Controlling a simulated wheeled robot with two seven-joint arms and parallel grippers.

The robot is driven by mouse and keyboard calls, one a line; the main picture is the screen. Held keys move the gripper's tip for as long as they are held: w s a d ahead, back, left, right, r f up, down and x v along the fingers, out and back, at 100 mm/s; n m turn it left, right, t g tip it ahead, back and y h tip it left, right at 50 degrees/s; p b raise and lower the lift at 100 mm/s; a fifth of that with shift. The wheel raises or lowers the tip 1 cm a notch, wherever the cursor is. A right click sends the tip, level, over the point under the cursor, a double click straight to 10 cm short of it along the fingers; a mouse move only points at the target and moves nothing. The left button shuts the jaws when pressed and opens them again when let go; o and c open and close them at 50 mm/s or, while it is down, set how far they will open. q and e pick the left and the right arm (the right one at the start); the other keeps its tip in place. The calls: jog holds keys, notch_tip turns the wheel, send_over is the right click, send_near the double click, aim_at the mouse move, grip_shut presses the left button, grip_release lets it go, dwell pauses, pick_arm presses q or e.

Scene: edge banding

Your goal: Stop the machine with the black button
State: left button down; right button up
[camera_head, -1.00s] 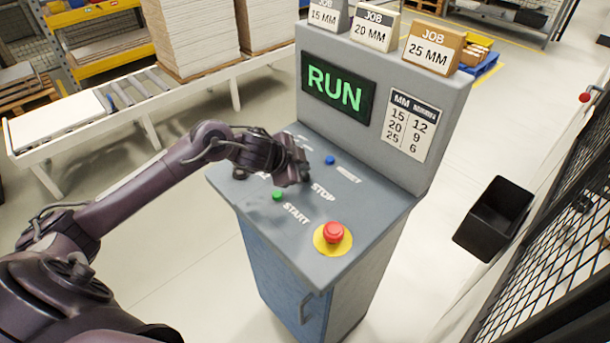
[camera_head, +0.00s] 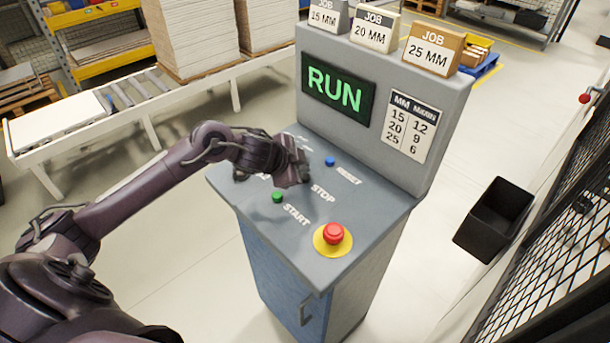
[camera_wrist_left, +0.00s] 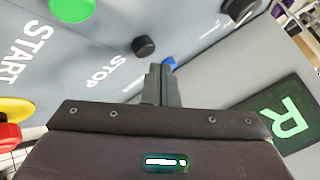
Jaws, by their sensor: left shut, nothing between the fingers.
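The grey control console shows a green RUN on its display (camera_head: 338,95). In the left wrist view the black button (camera_wrist_left: 143,46) stands beside the STOP label (camera_wrist_left: 104,72), close to my left gripper's fingertips. My right gripper is not in view.
Nearby on the panel are a green START button (camera_head: 278,197), a blue RESET button (camera_head: 330,161) and a red emergency button (camera_head: 333,233) on yellow. Another black knob (camera_wrist_left: 238,8) shows in the wrist view.

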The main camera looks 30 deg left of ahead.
pick_arm(q)
jog(key=shift+f, duration=0.1)
dwell(0.6)
jog(key=shift+f, duration=0.35)
jog(key=shift+f+b, duration=0.4)
jog(key=shift+f, duration=0.1)
dwell(0.5)
dwell(0.4)
jog(key=shift+r+p, duration=0.95)
jog(key=shift+p, duration=0.1)
notch_tip(320, 180, up, 5)
jog(key=p, duration=0.5)
